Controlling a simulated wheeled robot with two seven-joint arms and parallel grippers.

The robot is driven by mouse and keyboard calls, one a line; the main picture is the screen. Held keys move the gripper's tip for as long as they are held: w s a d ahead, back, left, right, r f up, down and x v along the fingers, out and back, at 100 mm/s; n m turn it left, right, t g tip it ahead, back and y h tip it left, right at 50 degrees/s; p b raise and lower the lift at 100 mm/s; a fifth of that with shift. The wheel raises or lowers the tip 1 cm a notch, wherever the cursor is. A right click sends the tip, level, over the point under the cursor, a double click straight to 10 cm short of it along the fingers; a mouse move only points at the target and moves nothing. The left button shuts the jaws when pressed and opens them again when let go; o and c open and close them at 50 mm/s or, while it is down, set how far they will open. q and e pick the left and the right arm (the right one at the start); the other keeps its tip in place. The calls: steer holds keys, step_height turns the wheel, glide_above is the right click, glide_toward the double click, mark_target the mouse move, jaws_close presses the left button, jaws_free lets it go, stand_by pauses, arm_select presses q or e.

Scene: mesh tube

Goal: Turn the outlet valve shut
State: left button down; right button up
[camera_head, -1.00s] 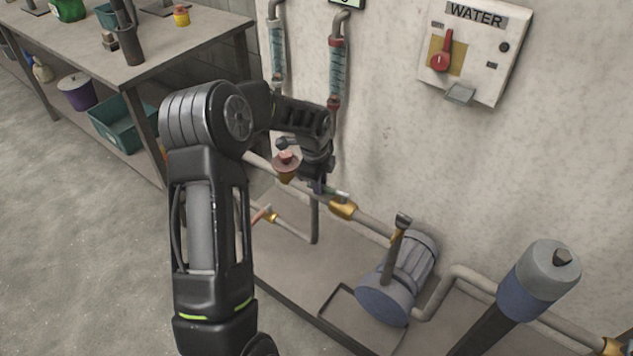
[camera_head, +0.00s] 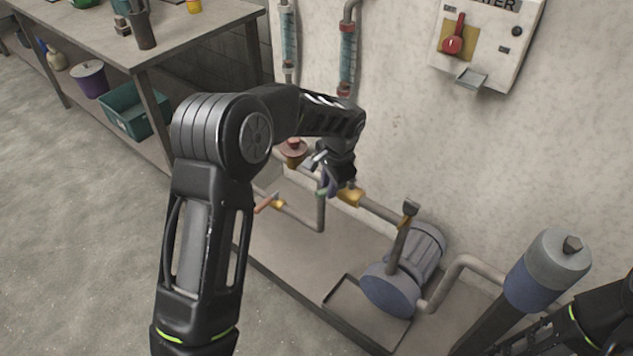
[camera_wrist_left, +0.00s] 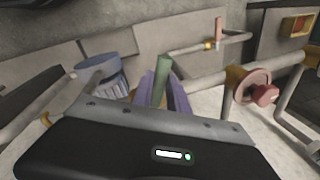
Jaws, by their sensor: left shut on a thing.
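A valve with a brass body (camera_head: 350,197) sits in the pipe left of the pump, low by the wall. My left gripper (camera_head: 328,186) is at this valve. In the left wrist view its purple fingers (camera_wrist_left: 163,98) are shut on a green lever handle (camera_wrist_left: 162,66), which stands up between them. Only a small bit of the green lever (camera_head: 321,191) shows in the head view; the rest is hidden by the gripper. The lever's exact angle to the pipe is hard to tell. The right gripper is out of view; only part of my right arm shows at the lower right.
A second valve with an orange lever (camera_head: 265,203) is left of my gripper. A red-brown round fitting (camera_head: 292,153) is close behind my wrist. The blue-grey pump (camera_head: 392,287) stands to the right. A WATER switch box (camera_head: 483,45) hangs on the wall. A workbench (camera_head: 185,38) is at the left.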

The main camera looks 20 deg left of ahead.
arm_select(q)
steer(key=shift+s+d+n+g, duration=0.3)
steer(key=shift+d+n, duration=0.4)
steer(key=shift+n, duration=0.55)
steer(key=shift+s+d+n+g, duration=0.25)
steer(key=shift+d+n, duration=0.45)
steer(key=shift+n, duration=0.55)
steer(key=c, duration=1.3)
jaws_free()
step_height(320, 180, up, 8)
steer(key=d, duration=0.1)
steer(key=shift+s+d+f+p, duration=0.15)
steer(key=shift+d+p, duration=0.15)
steer(key=shift+f, duration=0.1)
